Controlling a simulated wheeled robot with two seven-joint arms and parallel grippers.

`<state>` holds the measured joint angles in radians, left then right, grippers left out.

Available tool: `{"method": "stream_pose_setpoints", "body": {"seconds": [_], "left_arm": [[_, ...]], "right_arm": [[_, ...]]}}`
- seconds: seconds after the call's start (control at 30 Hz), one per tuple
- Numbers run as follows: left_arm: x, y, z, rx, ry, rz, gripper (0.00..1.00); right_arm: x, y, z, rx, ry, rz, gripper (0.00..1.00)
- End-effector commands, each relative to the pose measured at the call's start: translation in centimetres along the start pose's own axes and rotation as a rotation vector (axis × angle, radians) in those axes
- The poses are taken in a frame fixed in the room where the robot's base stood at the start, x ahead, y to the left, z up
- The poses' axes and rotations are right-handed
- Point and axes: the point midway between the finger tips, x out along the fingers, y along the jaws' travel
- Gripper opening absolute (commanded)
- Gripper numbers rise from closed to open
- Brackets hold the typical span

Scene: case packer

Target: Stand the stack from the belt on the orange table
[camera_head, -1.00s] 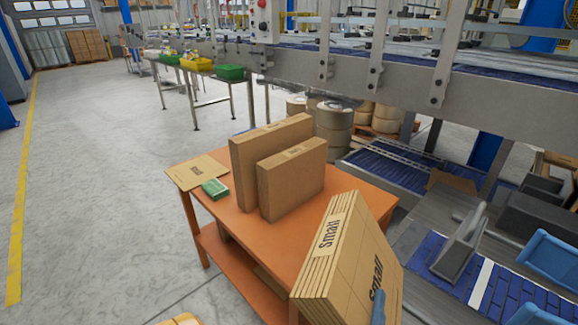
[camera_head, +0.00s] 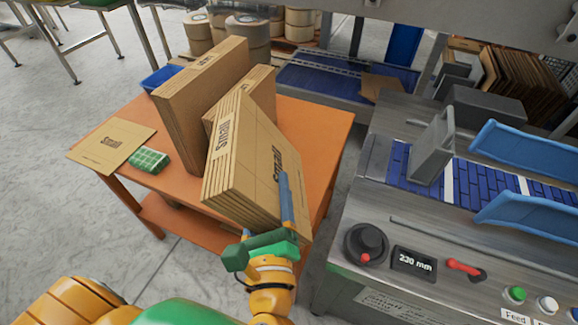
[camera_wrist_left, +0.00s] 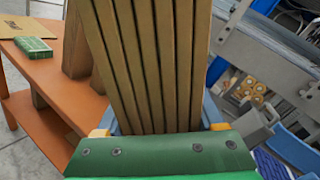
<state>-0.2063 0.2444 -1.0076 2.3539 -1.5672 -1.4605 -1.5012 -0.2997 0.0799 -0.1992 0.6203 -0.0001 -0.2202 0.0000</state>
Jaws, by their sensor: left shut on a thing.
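A stack of flat brown cartons marked "Small" (camera_head: 250,165) is held upright, slightly tilted, in front of the two stacks on the table. My left gripper (camera_head: 270,215) is shut on this stack at its near lower edge. In the left wrist view the stack's layered edges (camera_wrist_left: 150,70) rise between the fingers. The orange table (camera_head: 315,115) is behind and below the held stack. Whether the stack's lower edge touches the table cannot be told. The belt (camera_head: 490,180) with blue slats is at the right. My right gripper is not in view.
A tall carton stack (camera_head: 200,95) and a shorter one (camera_head: 262,90) stand on the table. A flat carton (camera_head: 110,145), a green box (camera_head: 149,159) and a blue bin (camera_head: 160,78) are at its left. The machine's control panel (camera_head: 415,262) is at the right.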

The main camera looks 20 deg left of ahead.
Motion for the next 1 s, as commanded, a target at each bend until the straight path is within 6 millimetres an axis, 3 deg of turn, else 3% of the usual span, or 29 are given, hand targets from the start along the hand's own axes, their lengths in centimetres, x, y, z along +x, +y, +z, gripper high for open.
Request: {"method": "stream_pose_setpoints", "body": {"seconds": [0.17,0.4,0.7,0.83,1.0], "left_arm": [[1.8,-1.7,-1.8,0.094,0.032,-0.077,0.00],[4.8,-5.9,-4.0,0.294,0.087,-0.245,0.00],[6.7,-11.1,-4.9,0.518,0.121,-0.456,0.00],[9.0,-9.7,-5.3,0.542,0.123,-0.464,0.00],[14.0,-6.1,-6.2,0.541,0.125,-0.462,0.00]], "right_arm": [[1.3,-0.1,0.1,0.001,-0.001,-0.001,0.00],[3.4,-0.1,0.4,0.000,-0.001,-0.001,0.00],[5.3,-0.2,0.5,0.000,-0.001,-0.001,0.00],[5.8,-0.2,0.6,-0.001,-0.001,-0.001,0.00],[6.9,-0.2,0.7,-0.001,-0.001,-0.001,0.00]]}}
